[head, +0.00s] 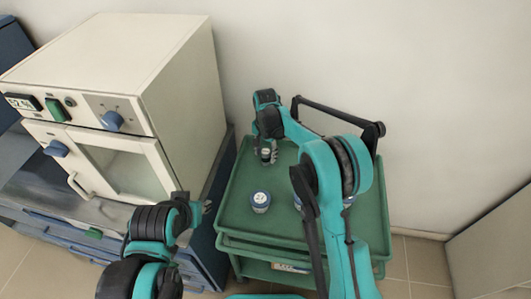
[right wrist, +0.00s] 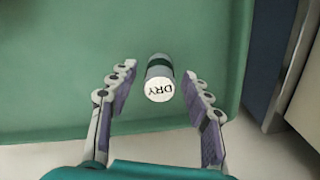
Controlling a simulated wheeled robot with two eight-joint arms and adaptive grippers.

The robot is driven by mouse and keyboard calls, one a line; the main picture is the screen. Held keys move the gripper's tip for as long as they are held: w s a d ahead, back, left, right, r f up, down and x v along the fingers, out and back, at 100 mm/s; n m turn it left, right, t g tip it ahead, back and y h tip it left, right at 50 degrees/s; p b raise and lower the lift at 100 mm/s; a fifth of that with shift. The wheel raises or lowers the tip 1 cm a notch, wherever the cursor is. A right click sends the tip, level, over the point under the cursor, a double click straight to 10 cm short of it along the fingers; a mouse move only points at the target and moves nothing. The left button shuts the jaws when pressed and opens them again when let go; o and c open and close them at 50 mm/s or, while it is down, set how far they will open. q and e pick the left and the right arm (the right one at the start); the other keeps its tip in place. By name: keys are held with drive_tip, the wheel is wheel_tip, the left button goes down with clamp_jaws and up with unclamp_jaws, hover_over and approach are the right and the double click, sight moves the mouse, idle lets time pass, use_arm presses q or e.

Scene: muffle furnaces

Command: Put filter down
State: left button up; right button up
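The filter (right wrist: 159,80) is a small cylinder with a white end marked DRY and a dark green band. In the right wrist view it is between the two fingers of my right gripper (right wrist: 158,76), with a visible gap on each side. In the head view the right gripper (head: 267,153) is over the back left part of the green cart, with the filter between its fingers. Whether the filter rests on the tray is hard to tell. My left gripper (head: 201,208) is by the furnace's front right corner, seen edge-on, and I see nothing in it.
The green cart (head: 235,222) has a raised rim and a black handle (head: 338,116) at the back. My right arm partly hides other jars. A cream muffle furnace (head: 165,70) stands at the left.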

sight(266, 151)
drive_tip(key=s+d+r+n+t+p, duration=0.1)
drive_tip(key=s+d+r+p, duration=0.1)
drive_tip(key=r, duration=0.7)
drive_tip(key=s+d+r+p, duration=0.2)
drive_tip(key=d+r, duration=0.1)
drive_tip(key=r, duration=0.6)
drive_tip(key=s+d+r+n+t, duration=0.25)
drive_tip(key=s+d, duration=0.25)
drive_tip(key=s, duration=0.3)
drive_tip(key=s+d+r+n+t, duration=0.1)
drive_tip(key=s+d+r+t, duration=0.2)
drive_tip(key=s, duration=0.6)
drive_tip(key=s+d+f+n, duration=0.2)
drive_tip(key=s+d+f, duration=0.2)
drive_tip(key=s, duration=0.4)
drive_tip(key=shift+s+d+f+t, duration=0.35)
drive_tip(key=shift+d+f, duration=0.05)
drive_tip(key=shift+f, duration=0.15)
drive_tip(key=shift+a, duration=0.1)
